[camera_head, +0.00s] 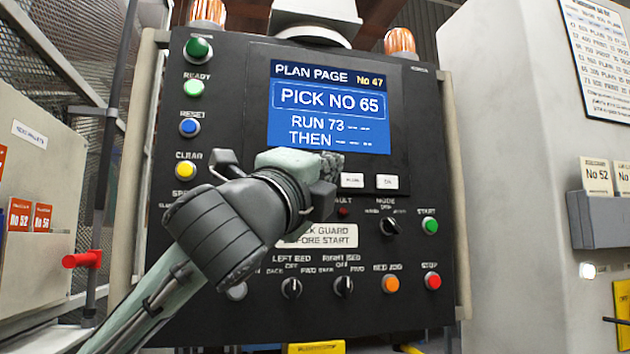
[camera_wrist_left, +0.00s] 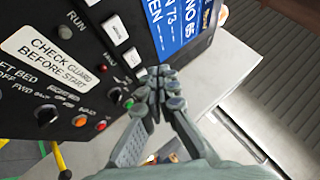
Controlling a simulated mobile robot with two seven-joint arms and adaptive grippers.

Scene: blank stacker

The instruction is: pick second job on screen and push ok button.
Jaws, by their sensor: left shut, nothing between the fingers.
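The blue screen (camera_head: 330,92) reads PLAN PAGE No 47, with PICK NO 65 in an outlined box, then RUN 73 and THEN. My left gripper (camera_head: 328,160) is shut and empty, in front of the screen's lower edge, hiding part of the panel left of these keys. In the left wrist view its fingers (camera_wrist_left: 163,88) are together beside the screen (camera_wrist_left: 178,28); contact cannot be told.
The black panel (camera_head: 415,290) carries a red STOP button (camera_head: 433,281), green START button (camera_head: 430,226), orange button (camera_head: 390,284) and several knobs. A CHECK GUARD BEFORE START label (camera_wrist_left: 52,58) lies below the keys. A grey rack (camera_head: 600,220) stands right.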

